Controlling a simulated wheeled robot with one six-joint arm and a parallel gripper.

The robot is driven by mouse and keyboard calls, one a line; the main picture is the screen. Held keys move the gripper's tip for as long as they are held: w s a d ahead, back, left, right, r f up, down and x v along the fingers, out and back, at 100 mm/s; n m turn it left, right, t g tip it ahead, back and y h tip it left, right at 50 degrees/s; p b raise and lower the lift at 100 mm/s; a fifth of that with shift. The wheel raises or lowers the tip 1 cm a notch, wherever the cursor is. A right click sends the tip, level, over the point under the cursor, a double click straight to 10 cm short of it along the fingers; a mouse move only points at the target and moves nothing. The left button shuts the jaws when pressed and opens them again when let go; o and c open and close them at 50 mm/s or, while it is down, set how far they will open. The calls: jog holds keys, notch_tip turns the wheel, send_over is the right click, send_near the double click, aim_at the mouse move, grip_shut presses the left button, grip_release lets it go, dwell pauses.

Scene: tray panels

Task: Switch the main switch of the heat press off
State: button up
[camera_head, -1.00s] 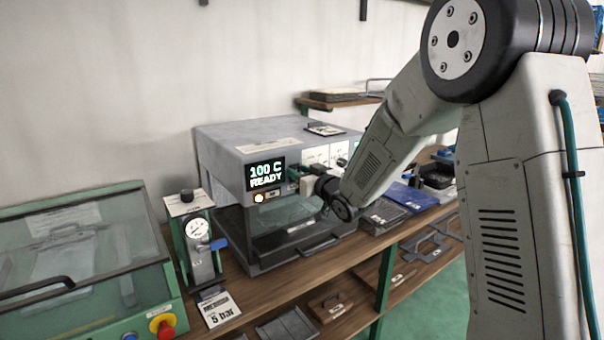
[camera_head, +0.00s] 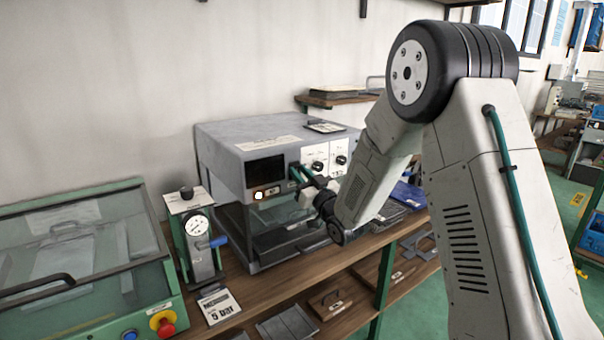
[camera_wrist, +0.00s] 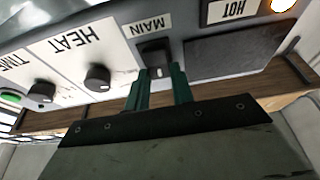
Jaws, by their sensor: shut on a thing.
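The heat press (camera_head: 222,150) is a grey box-shaped machine on the wooden bench. Its display (camera_head: 265,171) is dark. A lamp (camera_head: 258,196) below the display glows, and it also shows beside the HOT label in the wrist view (camera_wrist: 283,5). The main switch (camera_wrist: 155,58) is a black switch under the MAIN label in the wrist view. My gripper (camera_head: 297,173) is at the press's front panel. Its teal fingers (camera_wrist: 158,83) stand on both sides of the switch and are shut on it. In the head view the gripper hides the switch.
The HEAT knob (camera_wrist: 97,77) and TIMER knob (camera_wrist: 41,92) are beside the gripper. A pressure gauge unit (camera_head: 196,235) stands left of the press. A green-framed machine with a clear lid (camera_head: 75,255) is at far left.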

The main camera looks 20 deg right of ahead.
jog(key=o, duration=0.7)
jog(key=shift+s+d, duration=0.1)
jog(key=v, duration=0.7)
jog(key=shift+s, duration=0.3)
jog(key=shift+f, duration=0.15)
